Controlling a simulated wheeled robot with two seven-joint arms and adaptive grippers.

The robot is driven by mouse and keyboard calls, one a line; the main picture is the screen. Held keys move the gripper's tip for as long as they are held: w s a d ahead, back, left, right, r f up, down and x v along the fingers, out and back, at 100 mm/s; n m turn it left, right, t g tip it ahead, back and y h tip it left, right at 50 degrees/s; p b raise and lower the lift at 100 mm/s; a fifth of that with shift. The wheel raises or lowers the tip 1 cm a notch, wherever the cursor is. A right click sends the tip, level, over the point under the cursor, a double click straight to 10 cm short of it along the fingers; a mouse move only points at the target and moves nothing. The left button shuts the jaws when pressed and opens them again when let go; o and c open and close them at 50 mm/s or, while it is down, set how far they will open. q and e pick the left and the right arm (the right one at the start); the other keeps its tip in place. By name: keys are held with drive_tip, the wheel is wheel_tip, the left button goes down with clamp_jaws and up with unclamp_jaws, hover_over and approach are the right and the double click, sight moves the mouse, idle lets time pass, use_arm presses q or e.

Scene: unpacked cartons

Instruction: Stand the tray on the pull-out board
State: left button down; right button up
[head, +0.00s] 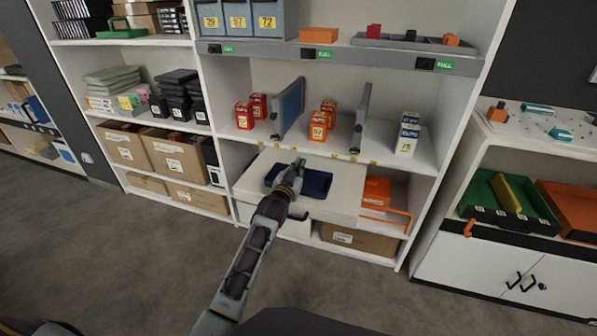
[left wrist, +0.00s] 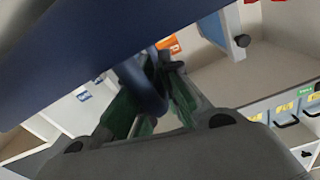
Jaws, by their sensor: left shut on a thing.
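The dark blue tray (head: 318,184) shows over the white pull-out board (head: 347,203) in the middle bay of the shelf. It looks level in the head view; I cannot tell whether it touches the board. My left gripper (head: 296,168) is shut on the tray, and the arm hides part of it. In the left wrist view the tray (left wrist: 150,45) fills the upper left, and the fingers of my left gripper (left wrist: 150,100) close around a blue part of it. My right gripper is in neither view.
Above the board, a shelf holds orange boxes (head: 318,125) and upright dividers (head: 361,117). An orange bin (head: 376,191) sits right of the board, with a carton (head: 358,240) below. Bare board shows left and right of the tray. The floor in front is clear.

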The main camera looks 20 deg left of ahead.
use_arm(q)
drive_tip(key=shift+f, duration=0.3)
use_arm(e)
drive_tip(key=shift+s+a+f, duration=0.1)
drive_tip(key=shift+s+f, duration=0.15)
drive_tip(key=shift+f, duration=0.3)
use_arm(q)
drive_tip(key=shift+f, duration=0.1)
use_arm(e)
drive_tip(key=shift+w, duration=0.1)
use_arm(q)
drive_tip(key=c, duration=1.7)
unclamp_jaws()
drive_tip(key=shift+o, duration=0.4)
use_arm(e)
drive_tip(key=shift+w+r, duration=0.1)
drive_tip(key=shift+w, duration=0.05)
use_arm(q)
drive_tip(key=shift+s, duration=0.1)
